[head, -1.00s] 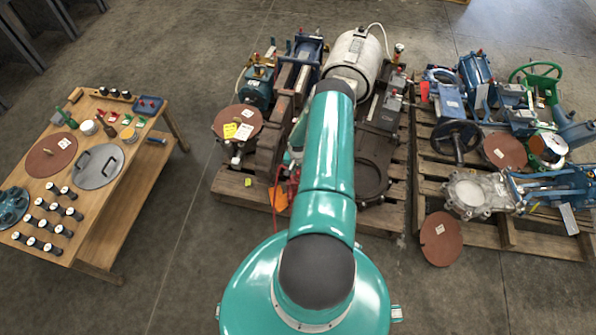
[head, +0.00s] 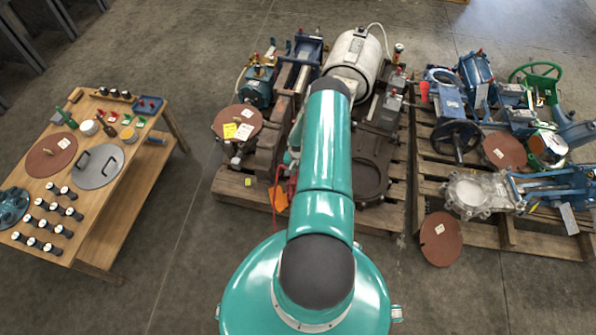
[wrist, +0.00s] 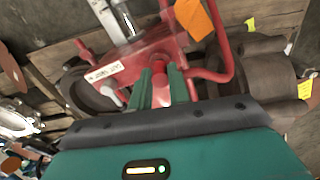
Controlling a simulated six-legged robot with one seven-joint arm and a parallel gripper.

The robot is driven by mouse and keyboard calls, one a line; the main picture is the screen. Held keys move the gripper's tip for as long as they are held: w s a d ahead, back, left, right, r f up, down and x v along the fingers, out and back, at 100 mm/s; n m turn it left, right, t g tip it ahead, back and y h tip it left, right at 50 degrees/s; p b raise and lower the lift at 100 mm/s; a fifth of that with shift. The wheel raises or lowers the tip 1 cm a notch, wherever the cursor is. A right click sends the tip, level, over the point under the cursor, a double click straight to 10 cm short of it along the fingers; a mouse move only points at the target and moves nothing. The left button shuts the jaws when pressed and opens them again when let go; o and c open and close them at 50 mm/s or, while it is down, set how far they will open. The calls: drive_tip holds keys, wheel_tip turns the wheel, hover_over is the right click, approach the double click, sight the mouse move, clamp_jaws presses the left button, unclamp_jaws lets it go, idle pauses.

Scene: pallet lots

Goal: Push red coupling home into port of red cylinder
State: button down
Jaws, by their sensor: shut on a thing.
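In the wrist view the red cylinder (wrist: 122,69) lies across the upper middle, with a white label on its body. My gripper (wrist: 160,73) has its two green fingers pointing at the cylinder's side. The fingers are shut on the red coupling (wrist: 160,93), which shows between them. The coupling's front end meets or comes very close to red metal on the cylinder. The port is hidden, so I cannot tell how deep the coupling sits. In the head view my arm hides the gripper and coupling.
A red hose (wrist: 224,62) loops just right of the fingers, with an orange tag (wrist: 193,18) above. Brown round parts (wrist: 262,72) stand at right. In the head view a table (head: 112,215) with loose parts is at left and a second loaded pallet (head: 480,232) at right.

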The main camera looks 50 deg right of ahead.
drive_tip(key=shift+f, duration=0.5)
drive_tip(key=c, duration=1.2)
unclamp_jaws()
drive_tip(key=shift+c, duration=0.2)
wheel_tip(320, 180, up, 14)
